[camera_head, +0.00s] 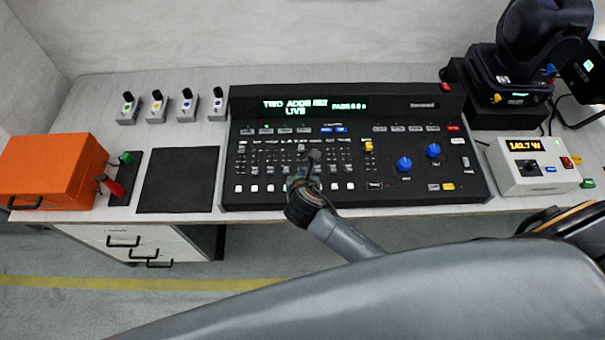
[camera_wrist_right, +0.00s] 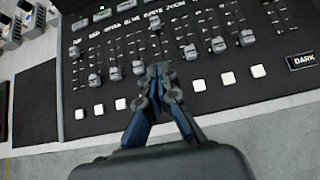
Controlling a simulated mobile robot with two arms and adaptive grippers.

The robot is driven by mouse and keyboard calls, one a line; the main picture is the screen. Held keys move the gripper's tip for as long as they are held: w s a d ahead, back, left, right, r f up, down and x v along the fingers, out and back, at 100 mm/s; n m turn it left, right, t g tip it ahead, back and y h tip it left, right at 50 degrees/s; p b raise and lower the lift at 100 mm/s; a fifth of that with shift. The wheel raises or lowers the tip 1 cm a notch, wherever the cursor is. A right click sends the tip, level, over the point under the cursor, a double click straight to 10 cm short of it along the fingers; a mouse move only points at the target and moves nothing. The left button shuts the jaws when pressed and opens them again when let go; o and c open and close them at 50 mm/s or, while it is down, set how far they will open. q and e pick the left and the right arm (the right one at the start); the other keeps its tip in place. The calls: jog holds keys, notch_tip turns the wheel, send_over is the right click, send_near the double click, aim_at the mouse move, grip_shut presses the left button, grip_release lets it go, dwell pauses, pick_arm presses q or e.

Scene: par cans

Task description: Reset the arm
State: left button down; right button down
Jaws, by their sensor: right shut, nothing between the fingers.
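My right gripper (camera_head: 312,160) is over the middle of the black lighting console (camera_head: 215,185), above its rows of faders. In the right wrist view the gripper (camera_wrist_right: 159,72) is shut with nothing between its fingertips. It points at the fader rows of the console (camera_wrist_right: 290,35), and I cannot tell whether the tips touch a fader. My right arm reaches in from the lower right and hides part of the console's front edge. My left gripper is not in view.
An orange case (camera_head: 50,165), red and green levers (camera_head: 118,180) and a dark mat (camera_head: 178,180) are at the left. Several small switch boxes (camera_head: 157,108) stand behind. A white power meter (camera_head: 530,165) and a black moving-head light (camera_head: 540,35) are at the right.

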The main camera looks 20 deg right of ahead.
jog(key=shift+s+a+r, duration=0.1)
jog(key=shift+s+r, duration=0.15)
jog(key=shift+s, duration=0.05)
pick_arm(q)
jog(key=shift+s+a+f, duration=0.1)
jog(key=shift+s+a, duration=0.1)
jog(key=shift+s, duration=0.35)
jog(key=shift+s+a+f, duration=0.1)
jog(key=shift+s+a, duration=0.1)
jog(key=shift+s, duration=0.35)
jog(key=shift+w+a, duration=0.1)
